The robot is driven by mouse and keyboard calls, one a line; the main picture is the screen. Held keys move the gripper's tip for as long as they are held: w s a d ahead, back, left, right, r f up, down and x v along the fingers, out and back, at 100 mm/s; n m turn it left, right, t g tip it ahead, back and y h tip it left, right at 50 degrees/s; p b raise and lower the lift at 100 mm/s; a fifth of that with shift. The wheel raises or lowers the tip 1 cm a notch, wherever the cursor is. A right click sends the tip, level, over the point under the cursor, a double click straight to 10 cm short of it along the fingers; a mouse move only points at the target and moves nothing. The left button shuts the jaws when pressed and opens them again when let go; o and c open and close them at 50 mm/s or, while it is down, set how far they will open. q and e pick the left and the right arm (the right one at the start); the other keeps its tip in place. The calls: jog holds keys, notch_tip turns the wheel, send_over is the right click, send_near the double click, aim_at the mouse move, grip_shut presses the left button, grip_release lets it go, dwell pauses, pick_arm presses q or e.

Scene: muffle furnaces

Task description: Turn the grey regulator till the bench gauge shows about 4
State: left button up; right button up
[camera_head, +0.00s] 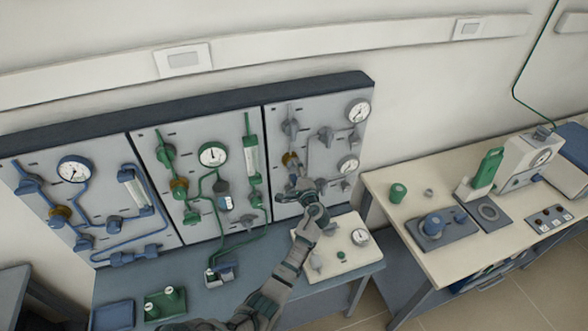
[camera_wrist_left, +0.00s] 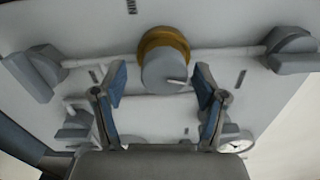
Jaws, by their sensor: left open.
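The grey regulator (camera_head: 291,160), a round grey knob on a brass collar, is on the right wall panel. In the left wrist view the regulator's grey knob (camera_wrist_left: 166,75) faces me, with a light pointer mark on it. My left gripper (camera_head: 304,186) is just below it in the head view. In the left wrist view the open left gripper (camera_wrist_left: 162,85) has one blue-padded finger on each side of the knob, with gaps visible. The bench gauge (camera_head: 360,237) is a white dial on the pale bench board; its reading is too small to tell. My right gripper is out of view.
Grey valves (camera_wrist_left: 292,48) and pipes flank the regulator closely. The right panel carries an upper gauge (camera_head: 358,110) and a lower gauge (camera_head: 347,165). The pale board (camera_head: 338,256) also bears small knobs. A side table (camera_head: 410,190) with instruments stands at right.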

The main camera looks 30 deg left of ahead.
pick_arm(q)
jog(key=v, duration=1)
jog(key=shift+s+d, duration=0.25)
jog(key=shift+a+f, duration=0.1)
dwell(1.1)
jog(key=s+d+n+b, duration=0.3)
jog(key=d+n+b, duration=0.1)
jog(key=n, duration=1.4)
jog(key=p+x, duration=0.3)
jog(key=x, duration=1.2)
jog(key=shift+a, duration=0.15)
jog(key=shift+w+a+p, duration=0.35)
jog(key=shift+w+a, duration=0.15)
